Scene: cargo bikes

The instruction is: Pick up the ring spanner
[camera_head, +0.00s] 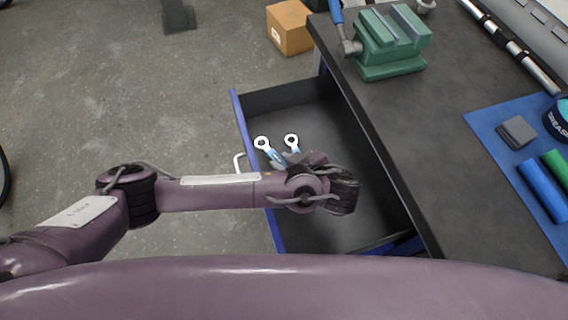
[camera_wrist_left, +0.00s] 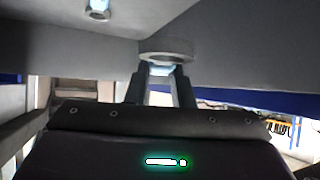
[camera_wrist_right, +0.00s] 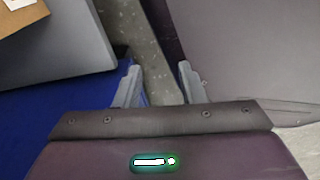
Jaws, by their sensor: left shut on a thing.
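Two ring spanners with metal rings and light blue shafts show in the head view inside an open drawer (camera_head: 350,222): a left ring spanner (camera_head: 262,142) and a right ring spanner (camera_head: 291,139). My left gripper (camera_head: 283,162) is at their shafts, partly hidden by my own wrist. In the left wrist view my left gripper (camera_wrist_left: 160,88) is shut on a ring spanner (camera_wrist_left: 166,52), just below its ring. The other spanner's ring (camera_wrist_left: 98,13) shows at the upper left, apart from the fingers. My right gripper (camera_wrist_right: 157,80) is open and empty in the right wrist view.
The blue drawer edge (camera_head: 242,130) with a white handle borders the drawer. The dark worktop (camera_head: 430,130) overhangs it on the right, carrying a green vise (camera_head: 392,45) and a blue mat (camera_head: 490,122). A cardboard box (camera_head: 288,27) stands behind.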

